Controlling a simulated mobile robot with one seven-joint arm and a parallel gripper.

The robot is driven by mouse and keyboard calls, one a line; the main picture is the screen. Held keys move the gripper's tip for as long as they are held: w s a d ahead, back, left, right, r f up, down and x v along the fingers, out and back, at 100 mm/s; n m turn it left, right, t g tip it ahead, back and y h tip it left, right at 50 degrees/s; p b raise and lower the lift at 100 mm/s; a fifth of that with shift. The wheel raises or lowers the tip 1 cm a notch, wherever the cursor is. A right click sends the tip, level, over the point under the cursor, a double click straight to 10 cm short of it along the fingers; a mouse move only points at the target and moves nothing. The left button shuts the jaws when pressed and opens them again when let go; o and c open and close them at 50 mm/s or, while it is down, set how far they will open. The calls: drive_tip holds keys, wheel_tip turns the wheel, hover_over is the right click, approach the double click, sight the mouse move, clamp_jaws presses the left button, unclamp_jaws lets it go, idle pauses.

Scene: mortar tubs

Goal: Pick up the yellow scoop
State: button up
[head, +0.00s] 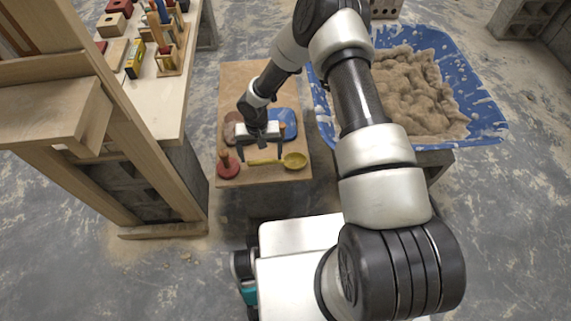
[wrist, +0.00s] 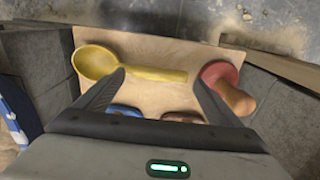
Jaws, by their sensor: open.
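The yellow scoop (head: 295,161) lies on a small plywood-topped stand (head: 245,85), near its front edge. In the wrist view the scoop (wrist: 95,62) has its round bowl at the left and its handle running right. My gripper (head: 261,154) is open and empty, pointing down close to the handle. In the wrist view the handle crosses the gap between the fingertips of my gripper (wrist: 158,77), and the bowl lies outside the left finger. I cannot tell how high the fingertips are above the handle.
A red disc-shaped tool with a wooden handle (head: 228,166) stands close beside the handle end. A blue tool (head: 286,119) and a brown one (head: 231,122) lie behind my gripper. A blue tub (head: 479,105) of mortar is at right, a wooden workbench (head: 155,100) at left.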

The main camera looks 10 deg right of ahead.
wheel_tip(320, 180, down, 3)
drive_tip(key=shift+r, duration=0.2)
drive_tip(key=c, duration=1.3)
drive_tip(key=shift+c, duration=0.4)
drive_tip(key=shift+r, duration=0.15)
